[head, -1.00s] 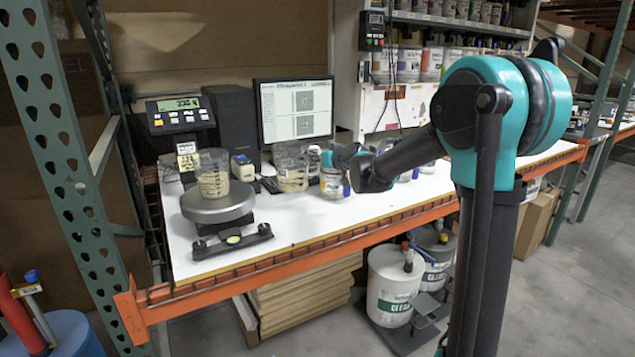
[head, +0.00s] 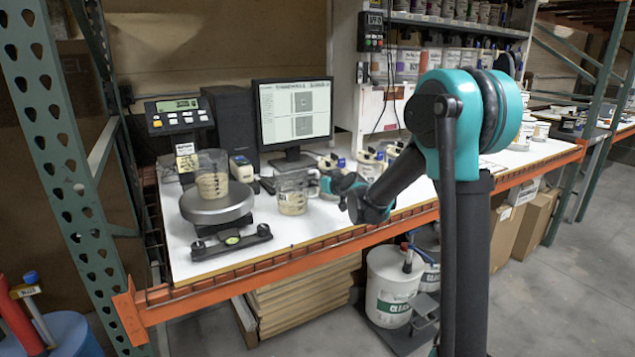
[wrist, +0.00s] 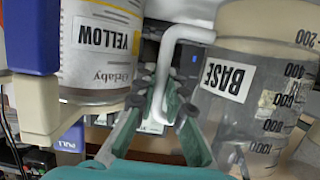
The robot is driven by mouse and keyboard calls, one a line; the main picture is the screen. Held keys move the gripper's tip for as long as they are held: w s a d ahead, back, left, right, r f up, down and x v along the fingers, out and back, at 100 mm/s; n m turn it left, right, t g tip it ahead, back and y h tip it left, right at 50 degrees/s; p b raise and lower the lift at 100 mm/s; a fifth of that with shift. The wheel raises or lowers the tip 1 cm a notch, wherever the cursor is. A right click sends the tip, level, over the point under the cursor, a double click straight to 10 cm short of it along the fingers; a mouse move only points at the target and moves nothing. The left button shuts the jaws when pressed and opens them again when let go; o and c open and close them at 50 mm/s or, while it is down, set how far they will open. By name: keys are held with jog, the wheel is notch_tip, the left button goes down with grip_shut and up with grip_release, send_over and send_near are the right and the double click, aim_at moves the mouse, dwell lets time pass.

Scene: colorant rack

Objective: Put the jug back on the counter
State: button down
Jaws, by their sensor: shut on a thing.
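The clear jug (head: 292,196) holds a beige content. It sits at or just above the white counter (head: 270,236), in front of the monitor; whether its base touches is unclear. In the wrist view the jug (wrist: 262,98) fills the right side, with a BASE label and dark volume marks. My gripper (head: 318,184) is to its right, shut on its handle. The pale handle (wrist: 185,33) passes between my fingers (wrist: 162,95) in the wrist view. The jug's base is not clear there.
A similar jug (head: 211,178) stands on the round scale (head: 217,206) at left. A monitor (head: 293,112) stands behind. A YELLOW canister (wrist: 100,45) is close left of my fingers in the wrist view.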

jog(key=shift+f, duration=0.1)
jog(key=c, duration=1.9)
grip_release()
jog(key=shift+s+d+r, duration=0.15)
jog(key=shift+s+r, duration=0.05)
jog(key=v, duration=1.1)
jog(key=shift+s+d+r, duration=0.1)
jog(key=shift+s, duration=0.15)
jog(key=s+d+f+m+g+h, duration=0.2)
jog(key=s+d+f, duration=0.4)
jog(key=s, duration=0.5)
jog(key=s+d+f+m+g+h, duration=0.2)
jog(key=s+d+f+g+h, duration=0.1)
jog(key=s+d+f, duration=0.4)
jog(key=s+d+f+m+g+h, duration=0.1)
jog(key=s+d+f, duration=0.6)
jog(key=s, duration=0.7)
jog(key=shift+s+d+f+m+g+h, duration=0.2)
jog(key=shift+f+g+h, duration=0.25)
jog(key=shift+g, duration=0.15)
jog(key=shift+s+d+f+m+g+h, duration=0.1)
jog(key=shift+f+m+g+h, duration=0.1)
jog(key=shift+f+g+h, duration=0.35)
